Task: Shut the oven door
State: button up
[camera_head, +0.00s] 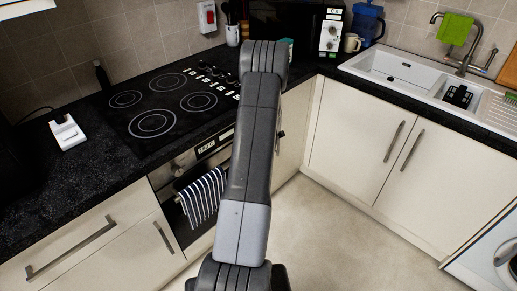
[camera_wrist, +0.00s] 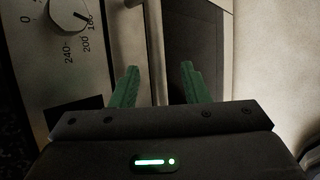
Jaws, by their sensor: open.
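The oven (camera_head: 183,208) is built in under the black hob, with a striped towel (camera_head: 203,195) hanging at its front. Its door looks upright and close to flush with the control panel. My arm covers the right part, so I cannot tell whether a small gap is left. In the wrist view my gripper (camera_wrist: 160,80) has its two green fingers apart with nothing held between them. The oven's control panel (camera_wrist: 95,70) with a knob is to their left, and a metal strip and dark surface are ahead. I cannot tell whether the fingers touch anything. The head view hides the gripper behind my arm.
The hob (camera_head: 165,105) and dark worktop are above the oven. Cream drawers (camera_head: 85,260) are on the left and cupboards (camera_head: 360,140) on the right. A sink (camera_head: 410,75) is at the upper right. The floor (camera_head: 340,235) right of my arm is clear.

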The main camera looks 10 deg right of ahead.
jog(key=v, duration=0.7)
dwell(0.4)
jog(key=p+x, duration=0.1)
jog(key=x, duration=1.2)
jog(key=shift+w+f+p, duration=0.3)
jog(key=shift+p, duration=0.1)
